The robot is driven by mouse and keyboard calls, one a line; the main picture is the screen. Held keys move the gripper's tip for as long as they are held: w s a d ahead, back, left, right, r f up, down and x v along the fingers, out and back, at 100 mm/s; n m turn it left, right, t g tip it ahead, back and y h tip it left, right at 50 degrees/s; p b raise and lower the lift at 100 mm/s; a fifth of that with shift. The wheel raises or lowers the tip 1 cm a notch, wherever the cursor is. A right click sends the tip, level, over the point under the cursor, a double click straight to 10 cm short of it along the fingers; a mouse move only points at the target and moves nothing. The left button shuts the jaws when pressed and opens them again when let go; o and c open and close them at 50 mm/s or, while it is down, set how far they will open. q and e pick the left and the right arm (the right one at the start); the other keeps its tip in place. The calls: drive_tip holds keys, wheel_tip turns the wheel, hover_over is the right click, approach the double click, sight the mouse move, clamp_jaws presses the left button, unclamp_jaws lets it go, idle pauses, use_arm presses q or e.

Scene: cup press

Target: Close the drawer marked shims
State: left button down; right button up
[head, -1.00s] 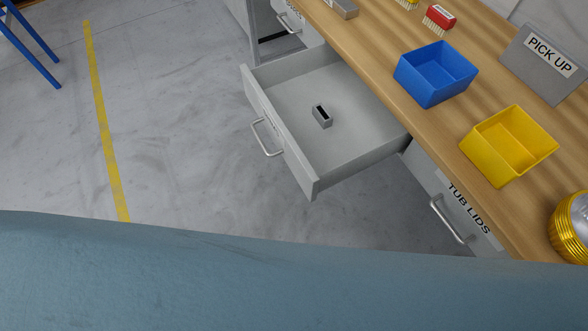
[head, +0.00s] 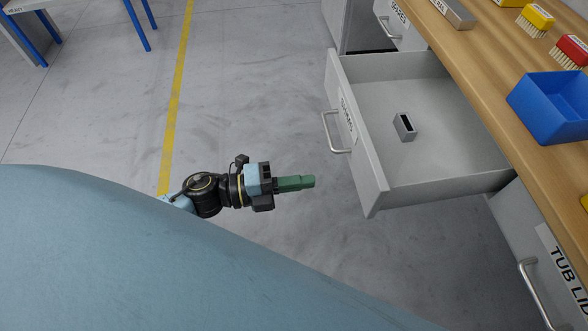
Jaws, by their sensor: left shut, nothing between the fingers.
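A grey drawer (head: 363,168) stands open from the workbench, pulled out to the left. A label (head: 347,116) is on its front, seen too steeply to read for certain. Its bar handle (head: 326,133) is on the outer face. A small grey hollow block (head: 404,126) lies inside on the drawer floor. My left gripper (head: 308,182) has green fingers and is shut and empty. It shows left of the drawer front, below the handle in the picture, apart from it. My right gripper is out of view.
A closed drawer marked TUB LIDS (head: 560,265) is at lower right, and another labelled drawer (head: 398,28) is at the top. The wooden bench top (head: 490,75) holds a blue bin (head: 552,105) and brushes (head: 536,20). The floor left of the drawer is clear, with a yellow line (head: 176,90).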

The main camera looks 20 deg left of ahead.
sight(362, 174)
use_arm(q)
drive_tip(key=x, duration=0.8)
drive_tip(key=shift+w+b, duration=0.1)
drive_tip(key=shift+b, duration=0.2)
drive_tip(key=shift+w+d, duration=0.3)
drive_tip(key=shift+d, duration=0.2)
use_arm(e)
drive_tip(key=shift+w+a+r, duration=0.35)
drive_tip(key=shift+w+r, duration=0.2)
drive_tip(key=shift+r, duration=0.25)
